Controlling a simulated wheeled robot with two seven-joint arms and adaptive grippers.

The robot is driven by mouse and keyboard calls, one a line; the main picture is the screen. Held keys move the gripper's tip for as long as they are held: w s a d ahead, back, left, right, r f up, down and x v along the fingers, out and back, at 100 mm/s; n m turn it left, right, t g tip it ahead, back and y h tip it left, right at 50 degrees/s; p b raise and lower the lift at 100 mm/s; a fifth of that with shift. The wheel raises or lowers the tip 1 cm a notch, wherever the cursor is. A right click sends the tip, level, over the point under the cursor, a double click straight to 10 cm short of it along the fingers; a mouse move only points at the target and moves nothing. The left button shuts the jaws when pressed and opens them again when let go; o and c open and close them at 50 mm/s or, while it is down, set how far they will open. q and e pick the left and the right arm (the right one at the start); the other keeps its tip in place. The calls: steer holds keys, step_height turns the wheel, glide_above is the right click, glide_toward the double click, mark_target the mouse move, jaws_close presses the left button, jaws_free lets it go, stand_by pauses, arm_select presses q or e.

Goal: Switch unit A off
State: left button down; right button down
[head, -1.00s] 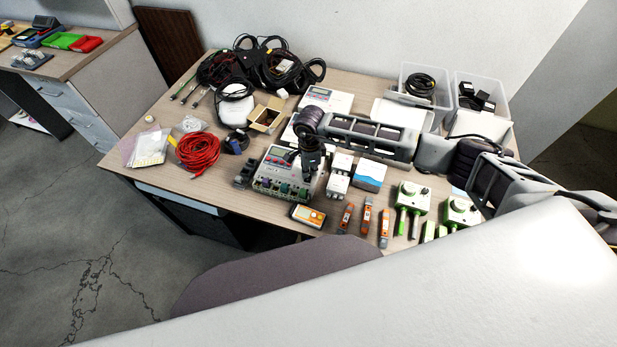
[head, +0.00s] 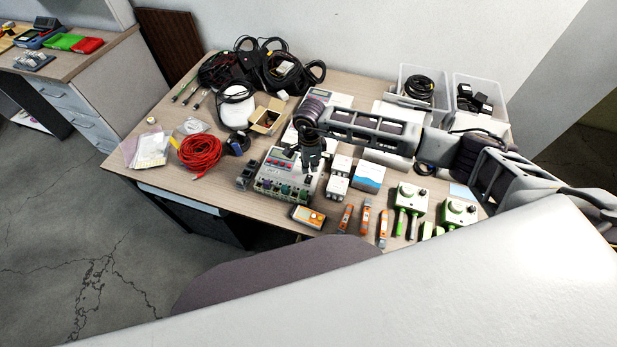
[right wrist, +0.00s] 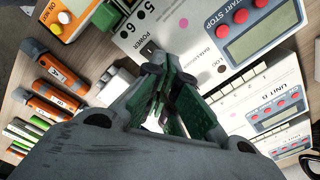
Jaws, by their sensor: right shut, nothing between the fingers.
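A pale data logger (head: 268,186) with a display, red buttons and a row of coloured ports stands near the front middle of the table. Its panel (right wrist: 178,22) fills the top of the right wrist view, with a dark power switch (right wrist: 150,50) beside the word POWER. Its unit letter is not readable, so I cannot tell if it is unit A. My right gripper (head: 312,165) points down over the logger's right part, shut and empty. In the right wrist view its fingertips (right wrist: 168,78) are just below the switch; contact and switch position cannot be told. My left gripper is out of view.
A second logger (right wrist: 272,108) lies behind the first, partly under my right arm. White boxes (head: 339,176), an orange handheld meter (head: 308,216), orange tools (head: 365,215) and green-based devices (head: 458,211) crowd the right. A red cable coil (head: 199,154) lies left.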

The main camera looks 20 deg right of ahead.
mark_target(309, 177)
steer(key=shift+r+p, duration=0.7)
steer(key=shift+r, duration=0.95)
